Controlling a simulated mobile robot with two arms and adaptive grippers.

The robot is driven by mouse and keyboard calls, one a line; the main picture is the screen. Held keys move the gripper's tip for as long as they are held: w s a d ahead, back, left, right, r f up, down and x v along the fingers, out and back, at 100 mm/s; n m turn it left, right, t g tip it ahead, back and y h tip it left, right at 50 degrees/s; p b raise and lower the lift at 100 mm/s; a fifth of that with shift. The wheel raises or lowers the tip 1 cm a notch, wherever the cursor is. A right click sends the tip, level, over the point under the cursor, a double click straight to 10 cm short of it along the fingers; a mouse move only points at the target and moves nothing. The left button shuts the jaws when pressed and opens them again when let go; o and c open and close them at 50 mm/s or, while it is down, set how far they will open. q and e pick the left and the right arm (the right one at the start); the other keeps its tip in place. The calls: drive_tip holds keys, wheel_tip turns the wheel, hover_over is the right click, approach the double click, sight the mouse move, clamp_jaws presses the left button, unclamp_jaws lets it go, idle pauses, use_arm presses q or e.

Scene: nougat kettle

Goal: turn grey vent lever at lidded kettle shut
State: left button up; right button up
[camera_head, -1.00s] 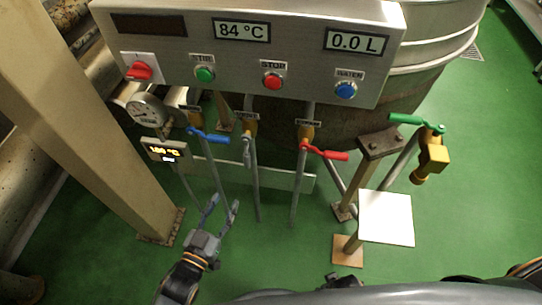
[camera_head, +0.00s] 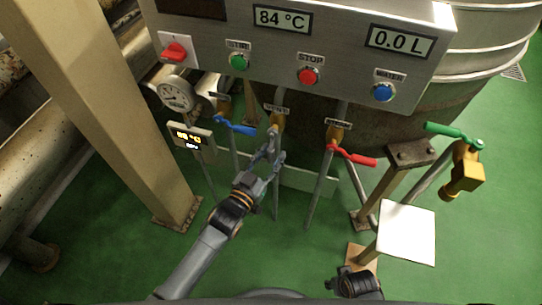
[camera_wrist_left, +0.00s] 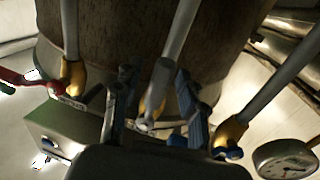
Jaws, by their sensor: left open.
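The grey vent lever (camera_head: 271,136) hangs down from the middle brass valve (camera_head: 278,120), under the control panel. My left gripper (camera_head: 273,151) reaches up to it, open, with its fingers around the lever's lower part. In the left wrist view the two open fingers (camera_wrist_left: 154,98) stand on either side of a grey pipe and the valve area. The lever is partly hidden there, and I cannot tell whether a finger touches it. The lidded kettle (camera_head: 471,66) stands behind the panel. A dark part of my right arm, likely its gripper (camera_head: 355,284), shows at the bottom edge; its jaws are unclear.
A blue lever (camera_head: 236,127) is just left of the vent valve and a red lever (camera_head: 352,155) to its right. A green-handled tap (camera_head: 455,135) and a white plate (camera_head: 407,232) stand further right. A beige post (camera_head: 112,110) rises at left.

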use_arm(q)
drive_tip(key=shift+w, duration=0.1)
clamp_jaws()
